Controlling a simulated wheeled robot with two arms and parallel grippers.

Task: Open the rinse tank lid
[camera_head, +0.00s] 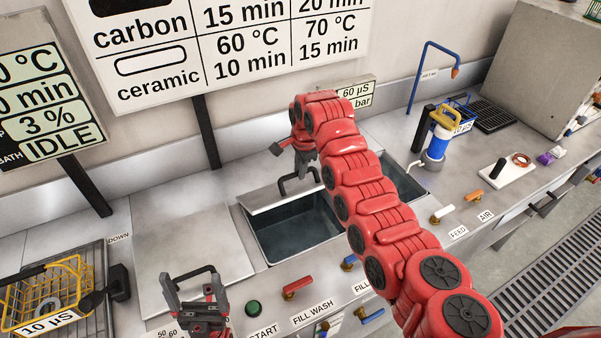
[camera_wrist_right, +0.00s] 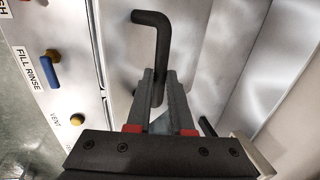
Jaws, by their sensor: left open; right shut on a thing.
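The rinse tank (camera_head: 290,232) shows its dark interior in the middle of the counter. Its silver lid (camera_head: 268,199) is at the back of the opening, leaving the front part uncovered; I cannot tell if it is slid or tilted. My right gripper (camera_head: 303,168) is shut on the lid's black handle (camera_head: 285,187). In the right wrist view the handle (camera_wrist_right: 152,40) passes between the fingertips (camera_wrist_right: 160,78). My left gripper (camera_head: 194,289) is open and empty at the front, close to the black handle (camera_head: 193,271) of a closed lid (camera_head: 185,235).
Front controls include a green start button (camera_head: 253,307), a red lever (camera_head: 297,287) and a blue lever (camera_head: 349,262). My right arm hides part of another basin (camera_head: 408,182).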

